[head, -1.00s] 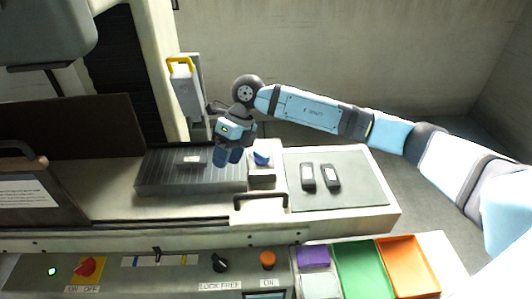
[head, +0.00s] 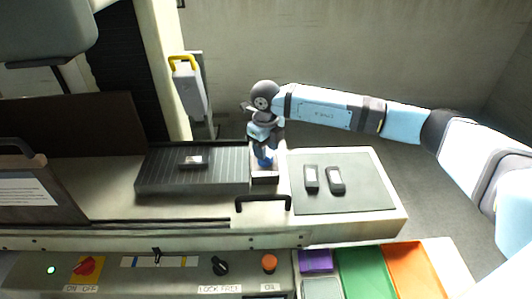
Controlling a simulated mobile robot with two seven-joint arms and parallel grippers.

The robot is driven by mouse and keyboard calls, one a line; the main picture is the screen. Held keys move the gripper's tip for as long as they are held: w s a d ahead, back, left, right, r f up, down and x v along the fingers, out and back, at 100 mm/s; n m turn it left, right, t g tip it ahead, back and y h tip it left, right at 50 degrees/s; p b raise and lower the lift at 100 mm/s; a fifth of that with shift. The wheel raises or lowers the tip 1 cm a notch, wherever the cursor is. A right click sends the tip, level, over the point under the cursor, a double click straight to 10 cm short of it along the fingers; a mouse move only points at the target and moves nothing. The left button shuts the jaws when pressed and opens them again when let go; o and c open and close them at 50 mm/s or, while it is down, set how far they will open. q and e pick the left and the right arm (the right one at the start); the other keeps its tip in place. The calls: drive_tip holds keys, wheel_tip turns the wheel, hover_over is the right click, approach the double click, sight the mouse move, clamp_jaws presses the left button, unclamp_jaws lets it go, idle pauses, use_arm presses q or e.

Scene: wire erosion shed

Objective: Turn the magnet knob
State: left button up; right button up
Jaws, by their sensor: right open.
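A blue knob (head: 264,161) sits on a small pale block (head: 265,179) at the right end of the ridged grey plate (head: 155,185). I take it as the magnet knob; it has no label I can read. My right gripper (head: 265,155) points down right over this block, its open fingers at the knob. The gripper partly hides the knob, and I cannot tell whether the fingers touch it. My left gripper is not in view.
A small dark part (head: 193,161) lies on the ridged plate. Two dark parts, one at the left (head: 311,178), lie on the grey mat (head: 370,190). A black handle (head: 263,200) stands in front. Green (head: 365,272) and orange (head: 420,265) trays and a panel with knobs are nearer.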

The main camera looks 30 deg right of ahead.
drive_tip(key=shift+f, duration=1.3)
clamp_jaws()
